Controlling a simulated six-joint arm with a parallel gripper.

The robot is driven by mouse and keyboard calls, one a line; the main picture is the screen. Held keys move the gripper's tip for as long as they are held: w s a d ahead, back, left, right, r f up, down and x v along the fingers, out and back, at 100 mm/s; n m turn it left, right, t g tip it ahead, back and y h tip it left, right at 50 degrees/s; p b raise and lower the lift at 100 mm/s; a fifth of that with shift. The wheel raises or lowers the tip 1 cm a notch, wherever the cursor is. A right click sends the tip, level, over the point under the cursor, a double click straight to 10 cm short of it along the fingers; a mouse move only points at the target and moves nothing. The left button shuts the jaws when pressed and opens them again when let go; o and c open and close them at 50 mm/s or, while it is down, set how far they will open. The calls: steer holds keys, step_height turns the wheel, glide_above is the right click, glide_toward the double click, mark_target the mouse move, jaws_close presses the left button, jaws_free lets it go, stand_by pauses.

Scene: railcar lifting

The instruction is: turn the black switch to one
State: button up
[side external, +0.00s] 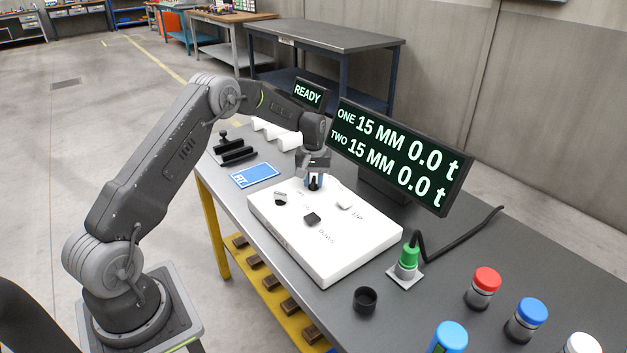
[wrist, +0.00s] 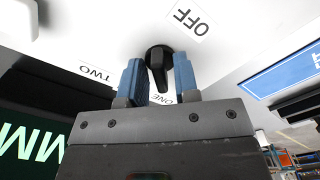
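The black switch (wrist: 158,60) is a round knob with a raised bar on the white panel (side external: 290,240). In the wrist view its bar runs down the picture, towards the partly hidden ONE label (wrist: 163,97). The OFF label (wrist: 190,17) is at the upper right and the TWO label (wrist: 97,73) at the left. My gripper (wrist: 158,78) has its blue fingers on either side of the bar, with narrow gaps showing; contact is not visible. In the side view my gripper (side external: 314,182) points down at the panel's far part and mostly hides the switch.
A display (side external: 395,158) reads ONE and TWO, 15 MM and 0.0 t each; a smaller one (side external: 309,94) reads READY. A green-topped part (side external: 410,257) with a cable and several capped jars stand to the right.

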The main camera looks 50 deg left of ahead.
mark_target(314, 178)
steer(key=shift+o, duration=0.6)
step_height(314, 178, up, 14)
stand_by(0.4)
steer(key=s+d+r+m+t, duration=0.3)
steer(key=s+d+r+m, duration=0.1)
steer(key=s+d+r, duration=0.9)
steer(key=s+d+f+m+t, duration=0.1)
steer(key=s+d+m, duration=0.1)
steer(key=s+d, duration=0.3)
steer(key=s+d+f+m+t, duration=0.1)
steer(key=s+d+m, duration=0.2)
steer(key=s, duration=1.1)
steer(key=shift+s+d+f+t, duration=0.25)
steer(key=shift+d+t, duration=0.05)
steer(key=shift+d, duration=0.9)
